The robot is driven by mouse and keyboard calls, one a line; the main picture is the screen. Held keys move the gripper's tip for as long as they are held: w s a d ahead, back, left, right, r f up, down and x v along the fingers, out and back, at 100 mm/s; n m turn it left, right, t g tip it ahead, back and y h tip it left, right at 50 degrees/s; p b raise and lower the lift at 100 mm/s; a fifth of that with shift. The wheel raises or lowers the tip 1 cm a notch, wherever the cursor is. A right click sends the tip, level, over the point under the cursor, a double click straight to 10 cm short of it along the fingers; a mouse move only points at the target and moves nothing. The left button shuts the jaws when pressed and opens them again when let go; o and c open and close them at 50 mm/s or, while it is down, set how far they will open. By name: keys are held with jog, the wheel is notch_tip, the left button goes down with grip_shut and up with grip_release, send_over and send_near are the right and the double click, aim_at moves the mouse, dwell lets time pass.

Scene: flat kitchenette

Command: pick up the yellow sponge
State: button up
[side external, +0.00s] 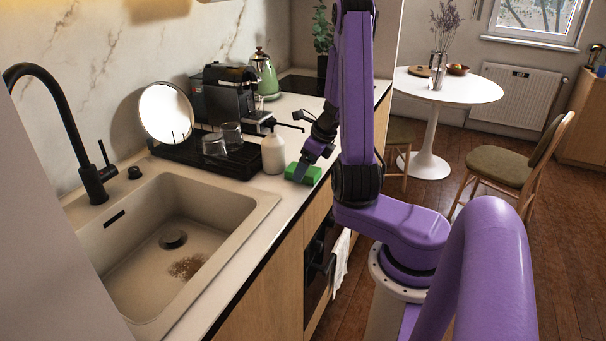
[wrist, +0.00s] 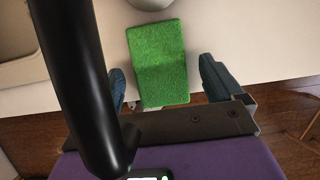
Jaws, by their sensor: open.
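The sponge (side external: 312,174) lies flat on the counter near its front edge, beside a white soap bottle. Its upper face is green, and no yellow shows in either view. In the wrist view the sponge (wrist: 158,50) is a green rectangle, its near end reaching between my two fingers. My gripper (side external: 301,171) is at the sponge in the side view, tilted downward. In the wrist view my gripper (wrist: 166,82) is open, with one finger on each side of the sponge and gaps between. I cannot tell the exact finger height above the counter.
The white soap bottle (side external: 273,153) stands just behind the sponge. The sink (side external: 150,235) is nearer the camera. The counter drops off at its front edge.

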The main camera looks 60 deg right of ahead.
jog(key=shift+w+f, duration=0.25)
jog(key=shift+f, duration=0.35)
jog(key=c, duration=1.1)
jog(key=shift+c, duration=0.4)
jog(key=shift+r, duration=0.1)
jog(key=shift+r, duration=0.7)
jog(key=s+a+r, duration=0.1)
jog(key=r, duration=0.1)
jog(key=s+a+r, duration=0.1)
jog(key=r, duration=0.2)
jog(key=s+r, duration=0.2)
jog(key=shift+a+r, duration=0.2)
jog(key=shift+a, duration=0.2)
jog(key=s+a+r, duration=0.4)
jog(key=s+a, duration=0.1)
jog(key=s, duration=0.2)
jog(key=shift+a, duration=0.3)
